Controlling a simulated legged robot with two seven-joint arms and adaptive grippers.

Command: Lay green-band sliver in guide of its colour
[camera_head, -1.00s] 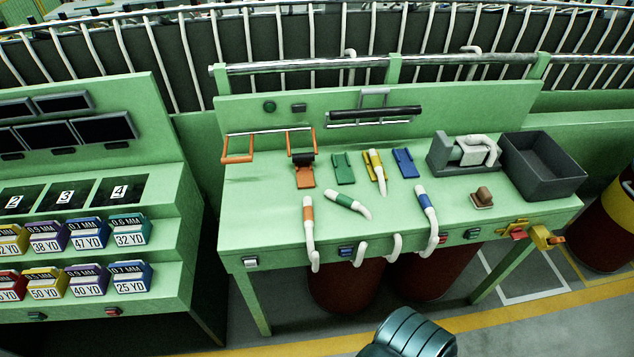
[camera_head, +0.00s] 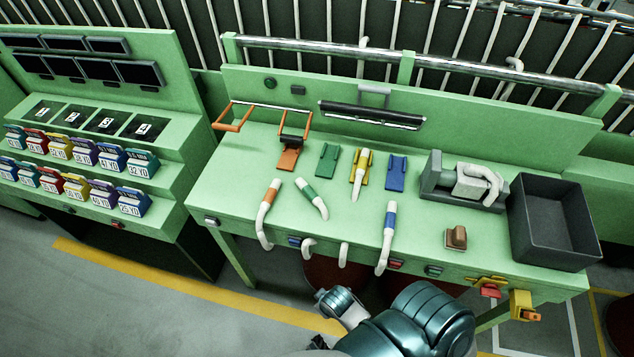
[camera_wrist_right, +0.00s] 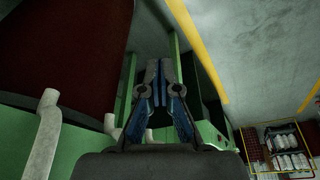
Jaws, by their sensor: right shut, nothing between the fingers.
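The green-band sliver (camera_head: 312,198), a white soft rod with a green band, lies slanted on the green bench top. The green guide (camera_head: 327,161) lies farther back and is empty. The sliver is in front of it and apart from it. My right arm enters the head view from below, in front of the bench; its fingers cannot be made out there. In the right wrist view my right gripper (camera_wrist_right: 157,82) has its fingers together with nothing between them, below the bench top. My left gripper is not in view.
A yellow-band sliver (camera_head: 361,173) lies in the yellow guide. Orange-band (camera_head: 268,205) and blue-band (camera_head: 388,228) slivers hang over the front edge. The orange (camera_head: 288,160) and blue (camera_head: 396,173) guides are empty. A dark bin (camera_head: 553,230) and brown block (camera_head: 456,238) are right.

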